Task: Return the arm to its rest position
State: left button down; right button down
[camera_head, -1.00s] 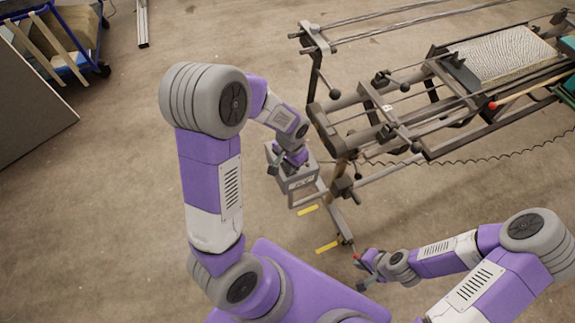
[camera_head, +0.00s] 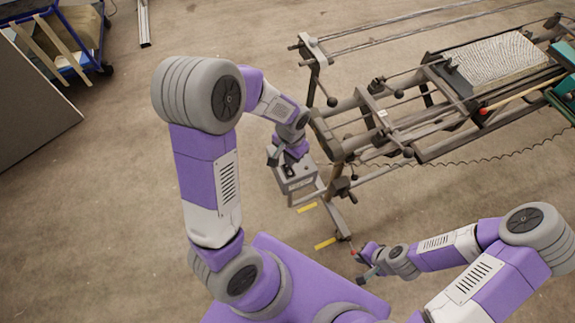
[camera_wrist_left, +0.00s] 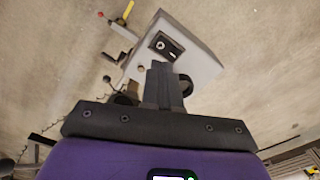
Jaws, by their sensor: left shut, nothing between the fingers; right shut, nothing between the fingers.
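My left gripper (camera_head: 273,157) is at the grey control box (camera_head: 296,181) beside the loom frame in the head view. In the left wrist view, the left gripper's dark fingers (camera_wrist_left: 165,84) are together with nothing between them. They point towards the box (camera_wrist_left: 192,58), whose dark switch panel (camera_wrist_left: 165,45) shows just beyond the tips. I cannot tell whether the tips touch the box. My right gripper (camera_head: 360,264) is low in the head view, near the foot of the loom frame, small and shut with nothing held.
The loom (camera_head: 345,148), with bars and a pale warp panel (camera_head: 498,58), fills the upper right. Yellow floor marks (camera_head: 325,243) lie below the box. A blue cart (camera_head: 85,35) and a grey panel (camera_head: 30,100) stand at the left. The floor between is clear.

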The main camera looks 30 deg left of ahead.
dwell(0.5)
pick_arm(q)
jog(key=s+d+f+n+h, duration=0.2)
jog(key=s+d+f, duration=0.3)
jog(key=f, duration=0.4)
jog(key=s+d+f+n+h, duration=0.2)
jog(key=s+d+f, duration=0.4)
jog(key=d+f, duration=0.2)
jog(key=shift+f+n, duration=0.4)
jog(key=shift+f, duration=0.05)
